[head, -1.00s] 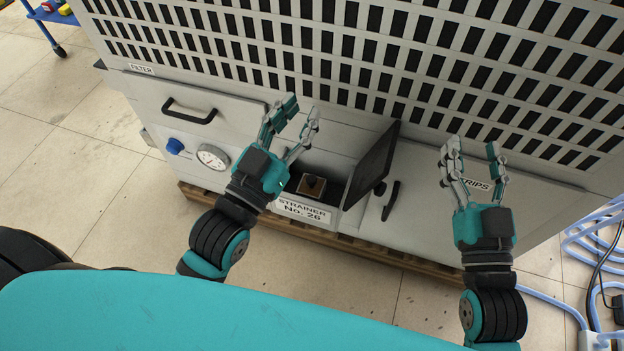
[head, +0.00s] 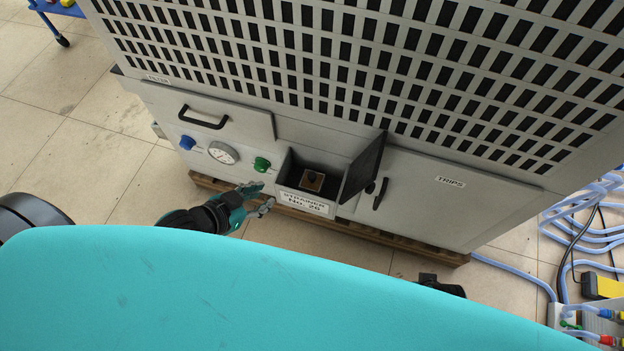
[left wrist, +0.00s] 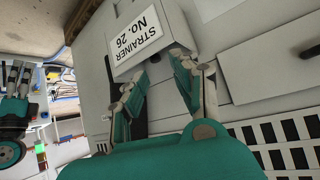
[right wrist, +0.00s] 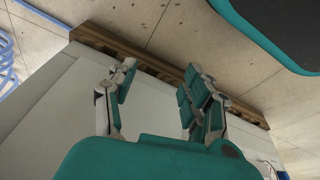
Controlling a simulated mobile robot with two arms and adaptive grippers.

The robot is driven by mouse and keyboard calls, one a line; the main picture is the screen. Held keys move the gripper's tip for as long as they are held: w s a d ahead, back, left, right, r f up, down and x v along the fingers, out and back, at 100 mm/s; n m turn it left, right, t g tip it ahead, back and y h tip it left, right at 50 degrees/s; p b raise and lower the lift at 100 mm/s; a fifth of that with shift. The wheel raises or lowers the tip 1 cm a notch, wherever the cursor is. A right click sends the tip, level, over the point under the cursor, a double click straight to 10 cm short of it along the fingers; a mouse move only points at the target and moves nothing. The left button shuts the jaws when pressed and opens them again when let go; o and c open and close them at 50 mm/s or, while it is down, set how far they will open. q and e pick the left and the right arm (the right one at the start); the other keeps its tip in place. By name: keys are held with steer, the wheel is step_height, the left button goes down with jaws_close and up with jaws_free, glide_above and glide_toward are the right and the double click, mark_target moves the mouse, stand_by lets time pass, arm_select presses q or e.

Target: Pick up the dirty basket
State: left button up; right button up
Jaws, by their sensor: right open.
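A small brownish square block with a dark centre, probably the dirty basket (head: 312,181), sits inside the open strainer compartment (head: 306,206), labelled "STRAINER No. 26". The compartment's dark lid (head: 362,168) stands raised on its right. My left gripper (head: 264,196) is low, just left of the compartment's front. In the left wrist view its spread fingers (left wrist: 160,80) are empty below the strainer label (left wrist: 136,40); the basket is hidden there. My right gripper (right wrist: 155,85) is open and empty in the right wrist view, facing the cabinet's lower part, and is hidden in the head view.
The grey cabinet stands on a wooden pallet (head: 400,245). A handled filter drawer (head: 205,118), gauge (head: 223,153) and green knob (head: 262,164) are left of the compartment. The trips door (head: 440,190) is right. Blue hoses (head: 590,230) lie at far right.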

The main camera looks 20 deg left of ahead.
arm_select(q)
steer(key=a+m+h, duration=0.1)
steer(key=m+h, duration=0.1)
steer(key=h, duration=0.1)
arm_select(e)
steer(key=s+f, duration=0.3)
steer(key=f, duration=0.5)
arm_select(q)
steer(key=b, duration=0.4)
glide_toward(310, 176)
steer(key=x, duration=0.3)
steer(key=shift+t, duration=0.3)
steer(key=b+x, duration=0.1)
steer(key=x, duration=0.4)
steer(key=shift+w+d+f, duration=0.15)
steer(key=shift+d+f, duration=0.15)
jaws_close()
arm_select(e)
steer(key=w+r, duration=0.3)
steer(key=r, duration=1.5)
steer(key=shift+d+t, duration=0.15)
steer(key=shift+t, duration=0.15)
